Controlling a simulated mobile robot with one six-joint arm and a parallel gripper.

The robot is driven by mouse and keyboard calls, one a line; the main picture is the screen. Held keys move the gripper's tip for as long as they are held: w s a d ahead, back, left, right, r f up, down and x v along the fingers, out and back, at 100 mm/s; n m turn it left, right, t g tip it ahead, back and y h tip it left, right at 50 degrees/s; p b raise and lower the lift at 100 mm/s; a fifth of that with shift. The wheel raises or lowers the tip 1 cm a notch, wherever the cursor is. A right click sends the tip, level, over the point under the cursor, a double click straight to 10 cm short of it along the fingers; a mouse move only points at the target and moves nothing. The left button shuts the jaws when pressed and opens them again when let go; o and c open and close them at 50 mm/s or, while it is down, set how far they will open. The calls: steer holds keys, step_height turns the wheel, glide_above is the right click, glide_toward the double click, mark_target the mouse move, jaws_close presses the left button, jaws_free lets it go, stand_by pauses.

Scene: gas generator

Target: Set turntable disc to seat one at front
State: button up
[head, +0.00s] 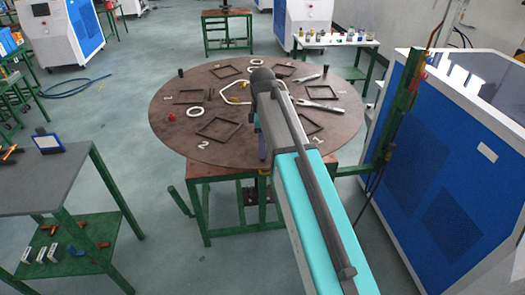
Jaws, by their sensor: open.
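The turntable disc (180,140) is a large brown round plate on a green-legged stand. Square dark frames mark several seats around it, with pale numbers beside them. The number 1 (318,155) lies at the front right, partly beside my arm. The number 2 (203,145) lies at the front left, near a square frame (219,129). My arm reaches over the disc from the lower right. My gripper (262,148) is at the arm's far end, low over the disc's front middle, small and partly hidden by the arm. It is open; I cannot tell whether it touches the disc.
On the disc are a white ring (194,112), a red part (169,114), wrenches (320,106) and dark posts (181,72). A blue and white cabinet (450,160) stands close on the right. A grey table (40,180) stands left. Floor between table and disc is clear.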

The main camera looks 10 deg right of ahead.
steer(key=shift+f+p, duration=0.4)
steer(key=shift+f, duration=1.3)
jaws_close()
